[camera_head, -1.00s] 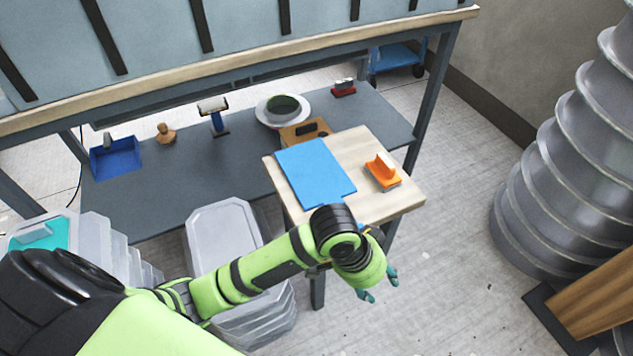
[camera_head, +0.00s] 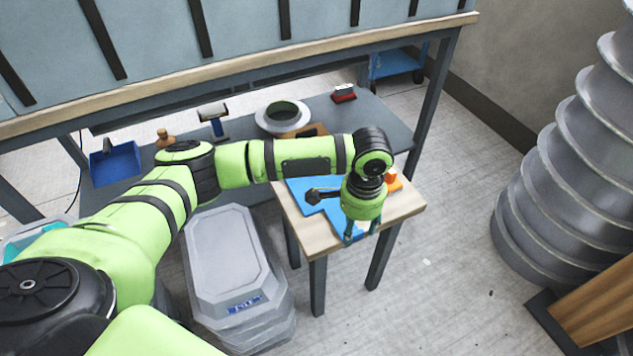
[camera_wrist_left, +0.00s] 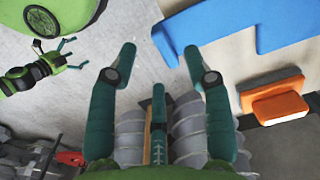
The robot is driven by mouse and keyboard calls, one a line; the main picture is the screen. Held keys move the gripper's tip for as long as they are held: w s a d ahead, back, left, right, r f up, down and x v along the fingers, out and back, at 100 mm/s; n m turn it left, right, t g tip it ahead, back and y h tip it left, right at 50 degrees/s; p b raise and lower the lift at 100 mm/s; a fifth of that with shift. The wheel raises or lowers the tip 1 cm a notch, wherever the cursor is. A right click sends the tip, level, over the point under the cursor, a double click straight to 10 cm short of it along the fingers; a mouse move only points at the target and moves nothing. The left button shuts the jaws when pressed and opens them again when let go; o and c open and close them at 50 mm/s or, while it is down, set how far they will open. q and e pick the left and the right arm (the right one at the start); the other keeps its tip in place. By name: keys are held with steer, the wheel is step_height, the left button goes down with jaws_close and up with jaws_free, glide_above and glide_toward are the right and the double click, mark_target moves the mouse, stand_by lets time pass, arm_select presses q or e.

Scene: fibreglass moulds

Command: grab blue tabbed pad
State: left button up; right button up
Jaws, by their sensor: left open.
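The blue tabbed pad (camera_head: 303,192) lies flat on the small wooden-topped table (camera_head: 318,240). My left arm and gripper cover its middle in the head view. My left gripper (camera_head: 359,235) is over the table's front edge, by the pad's near end, pointing down. In the left wrist view the pad (camera_wrist_left: 230,28) is at upper right, with its tab near the right fingertip. My left gripper (camera_wrist_left: 158,52) is open with nothing between the fingers. My right gripper (camera_wrist_left: 73,53) shows small at upper left in that view, fingers apart and empty.
An orange-handled block (camera_head: 393,181) sits on the table right of the pad; it also shows in the wrist view (camera_wrist_left: 275,102). Stacked grey bins (camera_head: 225,250) stand left of the table. A grey shelf (camera_head: 380,120) with tools is behind.

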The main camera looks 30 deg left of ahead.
mark_target(357, 235)
arm_select(q)
steer(key=f, duration=0.3)
steer(key=shift+w+d+f, duration=0.1)
steer(key=shift+w+f, duration=0.15)
steer(key=shift+f, duration=0.15)
arm_select(e)
steer(key=shift+w+t, duration=0.3)
steer(key=shift+w, duration=0.65)
arm_select(q)
jaws_close()
steer(key=shift+r, duration=0.1)
